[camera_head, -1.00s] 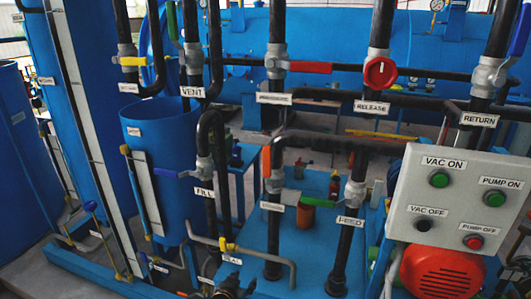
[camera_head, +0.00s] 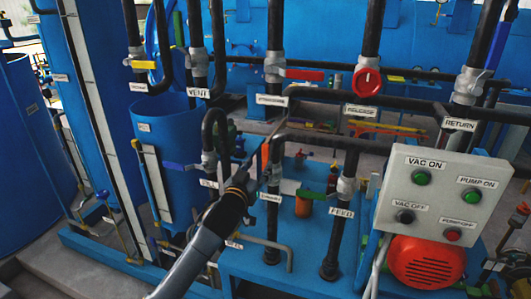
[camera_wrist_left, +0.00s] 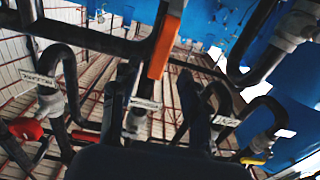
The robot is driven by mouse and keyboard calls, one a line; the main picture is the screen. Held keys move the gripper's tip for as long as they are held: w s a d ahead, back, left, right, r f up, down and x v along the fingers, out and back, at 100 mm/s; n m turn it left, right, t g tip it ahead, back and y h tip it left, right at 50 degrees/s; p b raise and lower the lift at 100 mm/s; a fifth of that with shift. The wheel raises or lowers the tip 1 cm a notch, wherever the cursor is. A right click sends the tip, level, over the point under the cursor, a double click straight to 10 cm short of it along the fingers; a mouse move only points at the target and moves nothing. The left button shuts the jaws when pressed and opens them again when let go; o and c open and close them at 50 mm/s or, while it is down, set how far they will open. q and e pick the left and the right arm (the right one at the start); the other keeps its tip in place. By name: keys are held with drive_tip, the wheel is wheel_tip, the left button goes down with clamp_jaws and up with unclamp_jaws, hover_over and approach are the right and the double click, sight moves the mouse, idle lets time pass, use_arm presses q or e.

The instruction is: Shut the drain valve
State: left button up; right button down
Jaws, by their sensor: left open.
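The gripper is open and holds nothing. My right gripper does not show.
A FEED valve (camera_head: 346,187) with a green lever stands to the right. A red-knobbed RELEASE valve (camera_head: 367,80) and a red-levered valve (camera_head: 303,75) are above. A grey control box (camera_head: 440,195) and red motor (camera_head: 427,262) stand at right. Black pipes crowd the gripper.

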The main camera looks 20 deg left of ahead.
sight(265, 156)
use_arm(q)
drive_tip(key=shift+w+d+p, duration=0.15)
drive_tip(key=shift+w+p, duration=0.5)
drive_tip(key=shift+w, duration=2.95)
clamp_jaws()
